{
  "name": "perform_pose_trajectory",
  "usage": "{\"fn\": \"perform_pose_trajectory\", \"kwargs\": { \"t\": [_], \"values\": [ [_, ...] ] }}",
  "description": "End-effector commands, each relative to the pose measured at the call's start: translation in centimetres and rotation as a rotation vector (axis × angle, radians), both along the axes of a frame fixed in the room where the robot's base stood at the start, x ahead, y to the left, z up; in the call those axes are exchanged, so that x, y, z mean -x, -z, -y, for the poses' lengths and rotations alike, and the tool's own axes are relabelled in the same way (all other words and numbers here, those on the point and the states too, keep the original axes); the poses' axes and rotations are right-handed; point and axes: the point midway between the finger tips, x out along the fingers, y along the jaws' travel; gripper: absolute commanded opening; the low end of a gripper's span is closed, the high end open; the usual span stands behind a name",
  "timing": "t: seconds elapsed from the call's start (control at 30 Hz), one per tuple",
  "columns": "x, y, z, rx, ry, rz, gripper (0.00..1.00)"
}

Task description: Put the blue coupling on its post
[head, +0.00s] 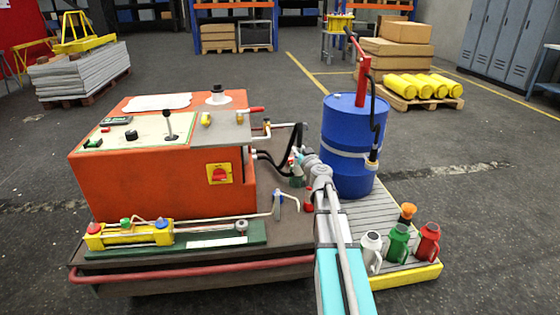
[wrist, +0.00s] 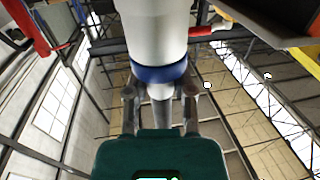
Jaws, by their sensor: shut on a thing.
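My gripper (wrist: 160,92) is shut on the narrow lower part of a pale cylindrical piece with a blue band (wrist: 160,73), which I take to be the blue coupling. The piece stretches away past the fingertips in the wrist view. In the head view my gripper (head: 298,157) is beside the black hoses, right of the orange machine. What it holds is too small to make out there. A yellow block (head: 130,235) at the machine's front carries red, green and blue round tops. I cannot tell which part is the coupling's post.
The orange machine (head: 150,180) fills the left of the cart. A blue drum (head: 347,140) stands close right of my gripper. Black hoses (head: 275,165) curve between them. White, green and red flasks (head: 398,243) stand at the front right. The floor around is mostly clear.

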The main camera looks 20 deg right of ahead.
Motion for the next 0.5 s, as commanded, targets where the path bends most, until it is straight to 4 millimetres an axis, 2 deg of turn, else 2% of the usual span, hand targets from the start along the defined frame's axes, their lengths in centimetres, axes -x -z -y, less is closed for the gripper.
{"fn": "perform_pose_trajectory", "kwargs": {
  "t": [0.5],
  "values": [
    [0.5,0.2,1.7,0.000,0.020,0.000,0.00]
  ]
}}
